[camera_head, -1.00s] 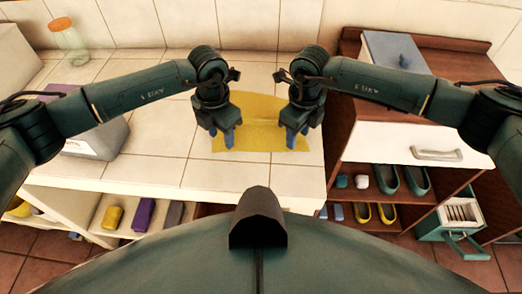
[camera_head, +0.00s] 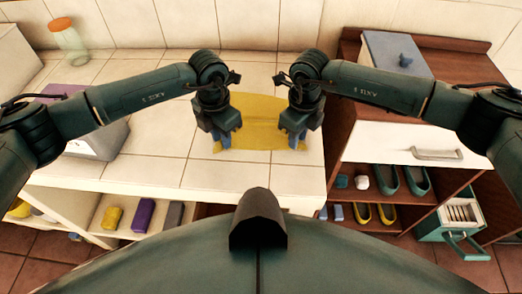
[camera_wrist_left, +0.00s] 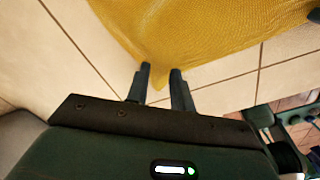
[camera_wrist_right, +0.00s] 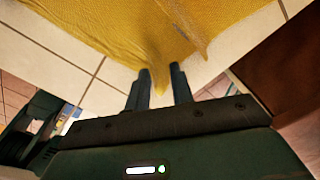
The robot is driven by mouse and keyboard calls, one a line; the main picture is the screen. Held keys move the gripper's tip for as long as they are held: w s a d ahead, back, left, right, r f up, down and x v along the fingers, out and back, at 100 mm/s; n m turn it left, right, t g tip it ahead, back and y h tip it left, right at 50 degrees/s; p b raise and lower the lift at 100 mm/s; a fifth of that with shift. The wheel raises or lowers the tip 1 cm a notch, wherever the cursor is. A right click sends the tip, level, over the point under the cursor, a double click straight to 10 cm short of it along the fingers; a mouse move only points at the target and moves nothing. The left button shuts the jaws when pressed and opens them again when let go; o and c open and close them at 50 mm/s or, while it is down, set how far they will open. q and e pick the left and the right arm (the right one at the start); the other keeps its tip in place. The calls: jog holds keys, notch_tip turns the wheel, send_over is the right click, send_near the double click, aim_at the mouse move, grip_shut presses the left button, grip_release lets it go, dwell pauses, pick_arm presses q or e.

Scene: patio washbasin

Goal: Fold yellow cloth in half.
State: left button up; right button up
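The yellow cloth (camera_head: 258,122) lies on the white tiled counter, its near edge toward me. My left gripper (camera_head: 224,143) is at its near left corner. In the left wrist view the cloth (camera_wrist_left: 190,30) narrows to a tip between the fingers (camera_wrist_left: 159,72), which are close together on it. My right gripper (camera_head: 297,142) is at the near right corner. In the right wrist view the cloth (camera_wrist_right: 125,30) also runs to a tip between the close-set fingers (camera_wrist_right: 160,72). The grippers hide parts of both side edges.
The tiled counter (camera_head: 160,172) is clear in front of the cloth. A wooden cabinet with a white drawer (camera_head: 400,145) is at the right. Shelves below hold shoes and coloured blocks.

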pick_arm(q)
grip_shut()
pick_arm(e)
grip_shut()
jog(key=shift+r, duration=0.1)
